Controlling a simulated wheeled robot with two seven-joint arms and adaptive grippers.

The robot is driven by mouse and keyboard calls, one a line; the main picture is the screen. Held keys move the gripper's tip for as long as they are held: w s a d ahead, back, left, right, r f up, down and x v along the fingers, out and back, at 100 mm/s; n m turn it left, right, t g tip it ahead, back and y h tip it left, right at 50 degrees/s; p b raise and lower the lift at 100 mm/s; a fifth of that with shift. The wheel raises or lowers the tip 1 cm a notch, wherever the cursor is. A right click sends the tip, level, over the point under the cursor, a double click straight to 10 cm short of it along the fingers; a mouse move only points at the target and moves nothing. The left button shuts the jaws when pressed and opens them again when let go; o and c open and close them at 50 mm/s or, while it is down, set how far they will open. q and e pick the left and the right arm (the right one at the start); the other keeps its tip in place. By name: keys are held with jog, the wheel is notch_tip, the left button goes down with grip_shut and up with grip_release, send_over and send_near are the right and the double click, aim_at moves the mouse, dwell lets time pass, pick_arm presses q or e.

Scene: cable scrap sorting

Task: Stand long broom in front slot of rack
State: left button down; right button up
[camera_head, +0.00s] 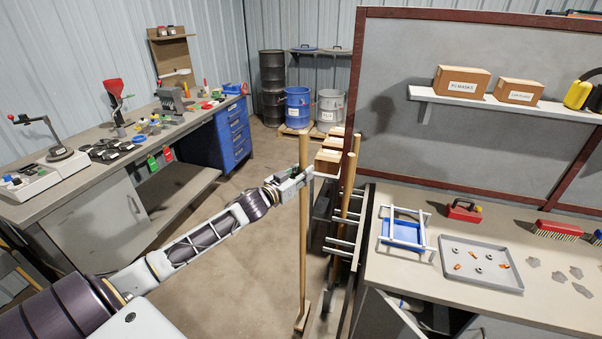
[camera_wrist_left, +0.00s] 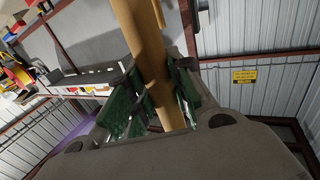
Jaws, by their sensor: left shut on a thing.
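The long broom (camera_head: 303,235) has a pale wooden handle and stands about upright, with its head (camera_head: 302,318) low near the floor. My left gripper (camera_head: 304,180) is shut on the upper handle. In the left wrist view the handle (camera_wrist_left: 147,50) passes between the green-padded fingers (camera_wrist_left: 152,98). The rack (camera_head: 341,242), a dark frame with light cross bars, stands just right of the broom. Other wooden handles (camera_head: 348,185) stand in it. The held broom is left of the rack, apart from those handles. Which slot is the front one, and whether it is free, I cannot tell. My right gripper is out of view.
A workbench (camera_head: 390,265) with a blue-based frame (camera_head: 405,228) and a grey tray (camera_head: 478,285) adjoins the rack on the right. A long bench (camera_head: 60,190) stands at left. Cardboard boxes (camera_head: 328,162) sit behind the rack. The floor (camera_head: 235,260) left of the broom is clear.

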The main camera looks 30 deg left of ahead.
pick_arm(q)
jog(key=w+d+p, duration=0.1)
jog(key=w+d, duration=0.2)
jog(key=d, duration=1)
dwell(6.7)
